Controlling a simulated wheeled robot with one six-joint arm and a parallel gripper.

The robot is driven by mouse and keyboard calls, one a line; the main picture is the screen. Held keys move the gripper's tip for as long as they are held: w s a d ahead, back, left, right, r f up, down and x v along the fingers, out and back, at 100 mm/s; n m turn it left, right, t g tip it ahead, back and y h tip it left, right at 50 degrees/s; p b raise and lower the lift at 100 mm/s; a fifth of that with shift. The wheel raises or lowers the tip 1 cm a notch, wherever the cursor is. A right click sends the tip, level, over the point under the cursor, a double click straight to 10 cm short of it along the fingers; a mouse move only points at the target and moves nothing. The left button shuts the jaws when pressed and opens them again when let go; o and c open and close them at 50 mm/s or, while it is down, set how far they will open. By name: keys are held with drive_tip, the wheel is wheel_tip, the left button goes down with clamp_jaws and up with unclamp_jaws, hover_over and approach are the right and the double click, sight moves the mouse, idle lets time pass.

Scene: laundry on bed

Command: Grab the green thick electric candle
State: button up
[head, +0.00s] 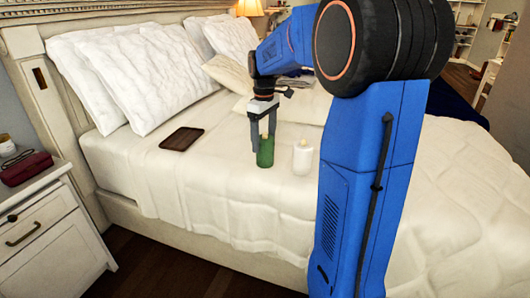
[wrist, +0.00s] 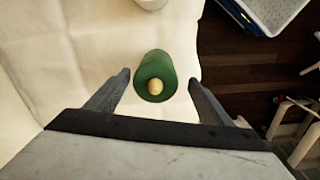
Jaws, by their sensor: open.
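The green thick candle (head: 265,156) stands upright on the white bed near its front edge. In the wrist view the green candle (wrist: 155,74) shows from above, with its pale flame tip towards me. My gripper (head: 264,136) points down over the candle in the head view. In the wrist view my gripper (wrist: 158,76) is open, with one finger on each side of the candle. A gap shows between the candle and each finger. The candle's upper part is partly covered by the fingers in the head view.
A white candle (head: 302,160) stands just right of the green one. A dark brown tray (head: 182,139) lies on the bed (head: 200,200) to the left. Pillows (head: 140,75) fill the head of the bed. A nightstand (head: 45,225) holds a red box (head: 26,168).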

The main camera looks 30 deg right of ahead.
sight(265, 149)
drive_tip(key=shift+w+d+f, duration=0.15)
drive_tip(key=shift+f, duration=1.2)
drive_tip(key=shift+w+d+f, duration=0.1)
drive_tip(key=shift+f, duration=1.2)
drive_tip(key=c, duration=1.2)
drive_tip(key=shift+c, duration=0.2)
drive_tip(key=shift+r, duration=0.15)
